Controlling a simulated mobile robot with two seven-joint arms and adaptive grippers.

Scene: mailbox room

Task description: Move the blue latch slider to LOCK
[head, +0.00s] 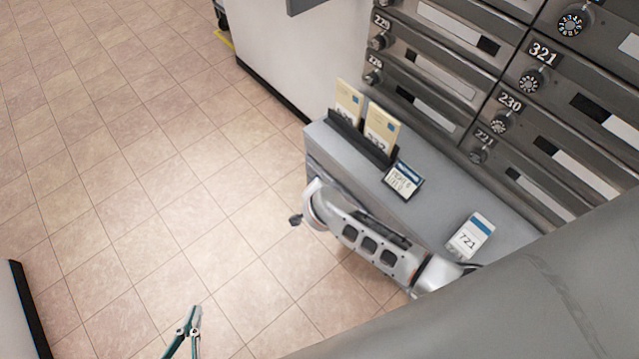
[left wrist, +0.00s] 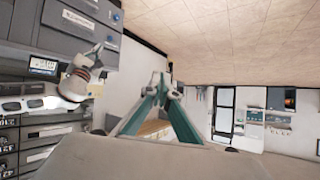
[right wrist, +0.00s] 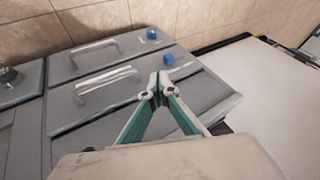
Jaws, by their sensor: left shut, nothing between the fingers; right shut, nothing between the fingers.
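Two small blue latch pieces show on the grey drawer fronts in the right wrist view: one on the far drawer (right wrist: 152,33) and one on the nearer drawer (right wrist: 169,59). A blue piece (left wrist: 115,14) also shows at the cabinet's edge in the left wrist view. My right gripper (right wrist: 158,82) is shut and empty, its tips just below the nearer blue piece in the picture; I cannot tell whether they touch. No LOCK marking is readable. My left gripper (head: 195,310) is shut and empty over the open floor, left of the cabinet; its tips show in the left wrist view (left wrist: 168,80).
The grey cabinet (head: 430,200) carries a card holder (head: 360,138), a small sign (head: 402,180) and a card marked 721 (head: 470,236). Mailboxes (head: 450,60) rise behind it. Drawer handles (right wrist: 105,80) stick out near my right gripper. The tiled floor (head: 150,180) is clear.

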